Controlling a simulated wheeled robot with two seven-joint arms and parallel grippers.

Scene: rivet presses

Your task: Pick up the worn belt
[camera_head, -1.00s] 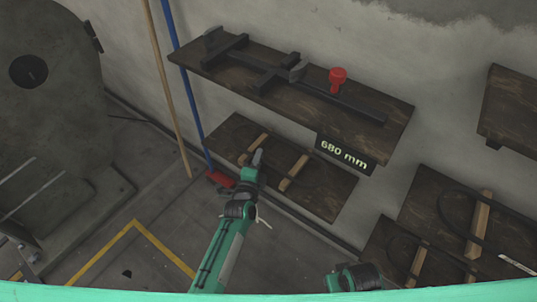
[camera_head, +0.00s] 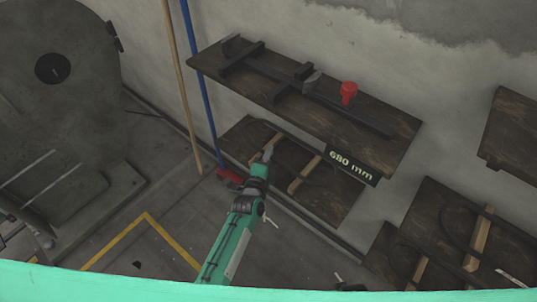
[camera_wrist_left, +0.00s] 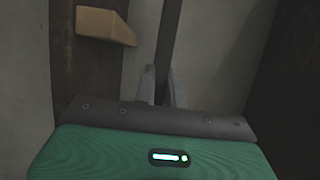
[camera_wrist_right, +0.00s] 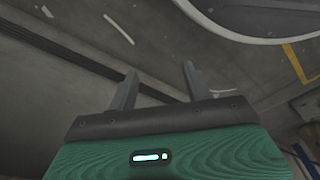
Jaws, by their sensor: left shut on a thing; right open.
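My left gripper (camera_head: 268,153) is at the left part of the lower shelf, under the shelf marked 680 mm. In the left wrist view its fingers (camera_wrist_left: 162,88) are shut on a dark, flat belt (camera_wrist_left: 167,38) that runs upward from between them. A dark belt loop (camera_head: 333,180) also shows around the wooden pegs of that lower shelf. I cannot tell whether the held belt is worn. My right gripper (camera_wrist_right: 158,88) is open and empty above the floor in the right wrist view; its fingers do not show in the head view.
The upper shelf (camera_head: 395,150) holds a dark bar tool and a red knob (camera_head: 348,92). A wooden peg (camera_wrist_left: 105,26) is beside the left fingers. More shelves with belts (camera_head: 440,195) are at right. A blue pole (camera_head: 200,90) and wooden pole (camera_head: 181,85) lean left of the shelf.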

